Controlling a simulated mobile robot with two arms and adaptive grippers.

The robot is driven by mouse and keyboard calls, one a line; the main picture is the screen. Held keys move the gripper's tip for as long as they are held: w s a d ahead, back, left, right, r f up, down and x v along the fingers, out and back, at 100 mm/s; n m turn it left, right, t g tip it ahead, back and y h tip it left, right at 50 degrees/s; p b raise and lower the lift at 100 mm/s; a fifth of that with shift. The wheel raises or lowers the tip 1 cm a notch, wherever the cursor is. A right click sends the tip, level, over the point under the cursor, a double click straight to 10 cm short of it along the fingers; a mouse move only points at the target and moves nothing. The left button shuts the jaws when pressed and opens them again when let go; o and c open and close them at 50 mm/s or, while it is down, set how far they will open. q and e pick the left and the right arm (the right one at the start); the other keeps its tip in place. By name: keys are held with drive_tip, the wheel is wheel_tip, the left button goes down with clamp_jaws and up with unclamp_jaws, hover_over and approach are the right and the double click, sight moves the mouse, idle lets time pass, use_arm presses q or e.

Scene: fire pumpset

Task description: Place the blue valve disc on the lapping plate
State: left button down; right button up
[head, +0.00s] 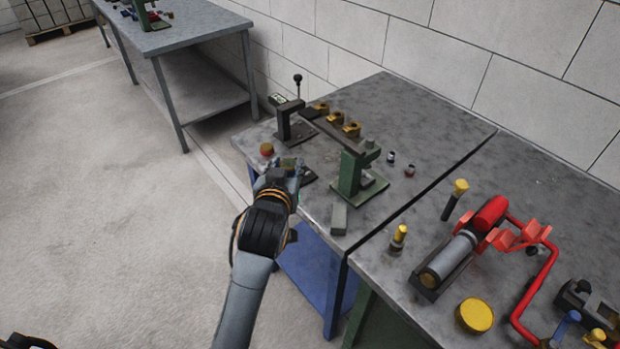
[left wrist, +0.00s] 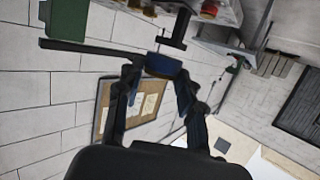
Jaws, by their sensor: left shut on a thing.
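My left gripper (head: 283,168) is over the left front edge of the near grey workbench. It is shut on a small dark blue piece, which looks like the blue valve disc (left wrist: 163,65), between its fingertips in the left wrist view. The disc is hidden by the gripper in the head view. A dark flat plate (head: 308,176) shows partly just right of the gripper on the bench; I cannot tell for sure that it is the lapping plate.
A green stand (head: 352,172) and a dark stand (head: 290,120) carry a bar behind the gripper. A red-topped round piece (head: 267,150) is close on the left. A grey block (head: 339,218) lies in front. A red pump assembly (head: 490,225) is on the right bench.

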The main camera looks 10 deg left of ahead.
use_arm(q)
drive_tip(key=w+f, duration=0.2)
drive_tip(key=w, duration=0.1)
drive_tip(key=w+a+f, duration=0.1)
drive_tip(key=w+f, duration=0.2)
drive_tip(key=w, duration=0.1)
drive_tip(key=w+a+f, duration=0.1)
drive_tip(key=w+f, duration=0.2)
drive_tip(key=w, duration=0.1)
drive_tip(key=shift+w+f+p, duration=0.1)
drive_tip(key=shift+w+p, duration=0.05)
drive_tip(key=shift+p, duration=0.25)
drive_tip(key=shift+w+f, duration=0.2)
drive_tip(key=shift+f, duration=0.05)
wheel_tip(320, 180, down, 3)
drive_tip(key=shift+w+f, duration=0.1)
drive_tip(key=shift+f, duration=0.05)
use_arm(e)
drive_tip(key=shift+w+a+r, duration=0.3)
drive_tip(key=shift+w+r, duration=0.35)
drive_tip(key=shift+r, duration=0.15)
use_arm(q)
drive_tip(key=shift+f, duration=0.1)
use_arm(e)
drive_tip(key=shift+f, duration=0.1)
